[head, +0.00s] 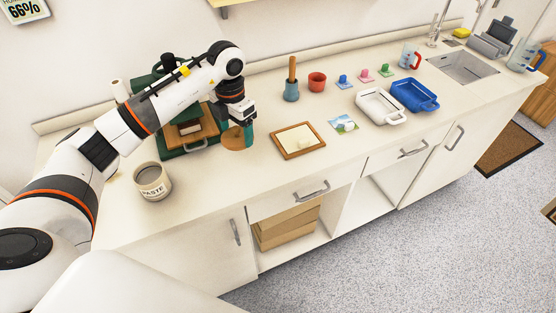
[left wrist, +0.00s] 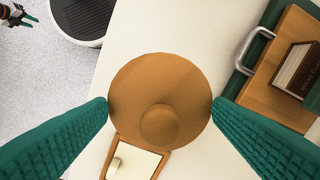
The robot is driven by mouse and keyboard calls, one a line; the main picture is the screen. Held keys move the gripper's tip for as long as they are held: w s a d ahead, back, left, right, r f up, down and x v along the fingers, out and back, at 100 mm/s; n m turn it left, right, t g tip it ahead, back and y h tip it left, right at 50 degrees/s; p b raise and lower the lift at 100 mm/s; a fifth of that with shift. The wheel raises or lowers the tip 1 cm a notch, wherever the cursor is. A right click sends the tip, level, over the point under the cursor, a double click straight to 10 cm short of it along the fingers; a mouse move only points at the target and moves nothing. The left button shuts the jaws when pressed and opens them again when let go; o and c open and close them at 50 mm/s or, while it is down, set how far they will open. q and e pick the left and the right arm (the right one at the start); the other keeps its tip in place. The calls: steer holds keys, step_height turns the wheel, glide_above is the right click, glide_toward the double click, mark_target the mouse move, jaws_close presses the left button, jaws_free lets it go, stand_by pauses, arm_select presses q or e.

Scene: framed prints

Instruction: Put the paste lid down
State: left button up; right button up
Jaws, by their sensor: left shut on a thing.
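The paste lid (head: 233,139) is a round brown disc with a raised knob. My left gripper (head: 243,134) is shut on it above the worktop, right of the green press. In the left wrist view the lid (left wrist: 160,100) sits between the two teal fingers, at its opposite edges. Whether it touches the worktop, I cannot tell. The paste pot (head: 152,182), grey and labelled PASTE, stands open at the left with grey paste inside. My right gripper (left wrist: 14,14) shows small in the corner of the left wrist view, its opening unclear.
A wooden frame (head: 278,150) with a pale panel lies right of the lid, a small picture (head: 343,124) beside it. The green press (head: 165,153) holds wood and a book. White tray (head: 380,118) and blue tray (head: 430,103) stand farther right.

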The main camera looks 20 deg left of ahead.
arm_select(q)
steer(key=p, duration=0.1)
glide_above(244, 164)
step_height(244, 164, down, 6)
steer(key=shift+f, duration=0.1)
steer(key=shift+f+p, duration=0.3)
steer(key=shift+f, duration=0.3)
step_height(244, 164, down, 3)
steer(key=shift+d+p, duration=0.1)
steer(key=shift+p, duration=0.25)
steer(key=shift+f, duration=0.1)
steer(key=shift+f, duration=0.15)
steer(key=o, duration=1)
steer(key=shift+c, duration=0.2)
